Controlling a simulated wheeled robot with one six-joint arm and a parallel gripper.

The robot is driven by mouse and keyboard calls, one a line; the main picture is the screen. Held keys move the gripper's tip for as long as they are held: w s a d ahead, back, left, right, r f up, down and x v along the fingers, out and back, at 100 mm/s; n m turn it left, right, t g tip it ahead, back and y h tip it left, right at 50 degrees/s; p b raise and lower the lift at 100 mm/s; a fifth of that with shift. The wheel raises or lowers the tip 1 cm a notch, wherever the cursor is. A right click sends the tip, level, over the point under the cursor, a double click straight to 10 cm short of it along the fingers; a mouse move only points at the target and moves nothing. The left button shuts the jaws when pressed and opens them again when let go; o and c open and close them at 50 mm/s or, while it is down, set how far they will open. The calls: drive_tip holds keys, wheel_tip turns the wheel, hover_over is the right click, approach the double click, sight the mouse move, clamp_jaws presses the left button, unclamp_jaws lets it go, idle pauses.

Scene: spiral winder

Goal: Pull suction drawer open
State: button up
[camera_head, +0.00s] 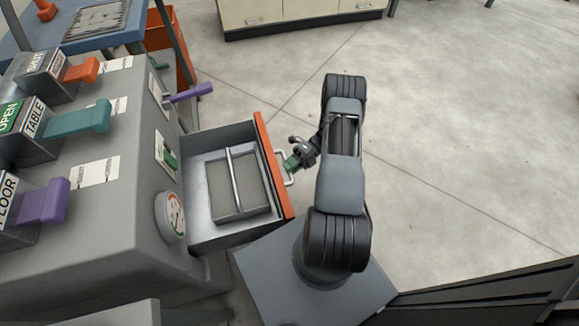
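The suction drawer (202,228) is a grey metal box with an orange front panel (273,165). It stands out to the right of the grey machine (110,215), and its inside shows. A grey filter block (222,190) with a metal bar handle sits in it. A pale bar handle (288,176) is on the outer side of the orange front. My gripper (293,162) is at this handle, its green-tipped end overlapping the handle's upper part. The fingers are small and partly hidden, so I cannot tell whether they grip the bar.
Orange, teal and purple levers line the machine's top at left. A purple lever (190,93) and a gauge (171,216) are on its side. An orange bin (168,50) and a cream cabinet (290,12) stand behind. The floor at right (455,130) is clear.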

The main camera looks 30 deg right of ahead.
drive_tip(key=shift+o, duration=1)
drive_tip(key=shift+a, duration=0.25)
drive_tip(key=v, duration=1.4)
drive_tip(key=shift+w+a+r, duration=0.1)
drive_tip(key=shift+a+r, duration=0.05)
drive_tip(key=a+r+n+h+p, duration=0.35)
drive_tip(key=r+n+p, duration=0.2)
drive_tip(key=r, duration=0.55)
drive_tip(key=w+a+r+n+h+p, duration=0.1)
drive_tip(key=a+r+n+h+p, duration=0.35)
drive_tip(key=r, duration=0.75)
drive_tip(key=a+r+n+h+p, duration=0.2)
drive_tip(key=a+r+n+p, duration=0.4)
drive_tip(key=r, duration=0.5)
drive_tip(key=s+a+r+n+t+h+p, duration=0.3)
drive_tip(key=s+a+r+n+p, duration=0.1)
drive_tip(key=r+n, duration=0.5)
drive_tip(key=s+a+r+n+t+h+p, duration=0.2)
drive_tip(key=s+r+n+p, duration=0.4)
drive_tip(key=r+n, duration=0.4)
drive_tip(key=shift+s+a+r+t+h+p, duration=0.4)
drive_tip(key=shift+s+a+r+t, duration=0.25)
drive_tip(key=shift+a, duration=0.55)
